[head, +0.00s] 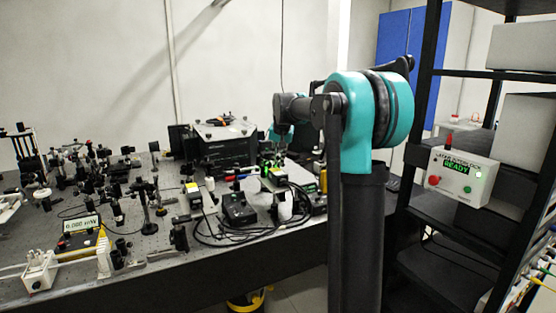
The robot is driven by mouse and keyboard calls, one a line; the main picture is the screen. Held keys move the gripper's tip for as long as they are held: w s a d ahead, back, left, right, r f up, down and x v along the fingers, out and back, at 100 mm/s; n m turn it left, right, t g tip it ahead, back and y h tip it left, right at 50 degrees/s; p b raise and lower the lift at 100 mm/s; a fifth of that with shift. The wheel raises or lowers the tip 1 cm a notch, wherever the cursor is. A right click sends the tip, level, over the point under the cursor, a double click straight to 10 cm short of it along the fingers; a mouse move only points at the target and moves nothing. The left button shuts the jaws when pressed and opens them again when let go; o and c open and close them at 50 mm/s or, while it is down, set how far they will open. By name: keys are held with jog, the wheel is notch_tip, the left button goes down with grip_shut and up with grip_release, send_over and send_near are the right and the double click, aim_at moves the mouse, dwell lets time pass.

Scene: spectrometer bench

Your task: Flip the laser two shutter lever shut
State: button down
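My arm reaches left over the optical bench, and its teal wrist (282,135) points down over the back right part of the bench. My gripper is too small and dark against the equipment to make out, so its opening does not show. The right one is close below my wrist in the picture. I cannot tell which unit is laser two, and its shutter lever cannot be made out.
A large black box (225,145) stands at the back. A black controller (238,208) and looped black cables lie near the front edge. A power meter (80,235) reads 0.000 mW. At right, a white box (460,178) showing READY sits by the black shelving.

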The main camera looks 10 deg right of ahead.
jog(key=shift+s+a+t+h, duration=0.15)
jog(key=shift+a+t+h, duration=0.15)
jog(key=shift+a+h, duration=0.25)
jog(key=shift+h, duration=0.45)
jog(key=c, duration=1.6)
grip_release()
jog(key=shift+s+r, duration=0.1)
jog(key=v, duration=1.1)
jog(key=shift+s+a+r, duration=0.1)
jog(key=shift+s+r, duration=0.15)
jog(key=shift+r, duration=0.05)
